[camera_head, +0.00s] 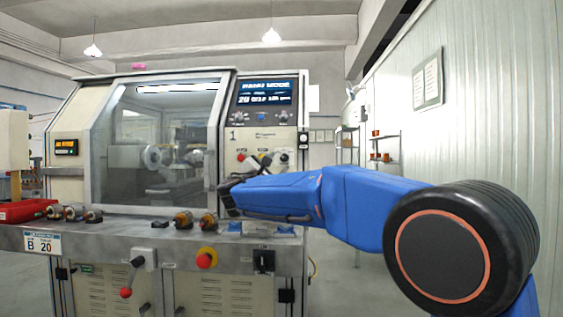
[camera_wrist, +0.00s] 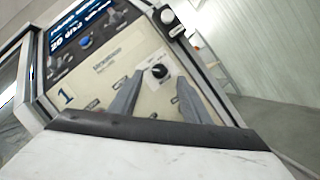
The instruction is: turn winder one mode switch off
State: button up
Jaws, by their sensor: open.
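Winder one (camera_head: 91,91) is the cream machine with a window and a control panel (camera_head: 246,143) marked 1. A round black knob (camera_head: 284,157) on a pale plate sits on this panel, and the knob also shows in the wrist view (camera_wrist: 159,71). I cannot read its label, so I cannot confirm it is the mode switch. My gripper (camera_wrist: 160,77) is open and empty. Its two grey fingers point at the panel, one on each side of the knob in the wrist view. I cannot tell whether they touch it. In the head view my arm hides the lower panel.
A lit display (camera_head: 266,92) is above the panel. A small side box (camera_head: 303,140) is at the panel's right edge. A red emergency button (camera_head: 206,257), a red-knobbed lever (camera_head: 127,291) and a black rotary switch (camera_head: 264,261) are on the front. Several armatures (camera_head: 184,219) lie on the ledge.

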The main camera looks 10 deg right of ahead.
aim_at(284, 158)
jog(key=shift+x, duration=2.45)
jog(key=shift+c, duration=0.5)
jog(key=c, duration=0.9)
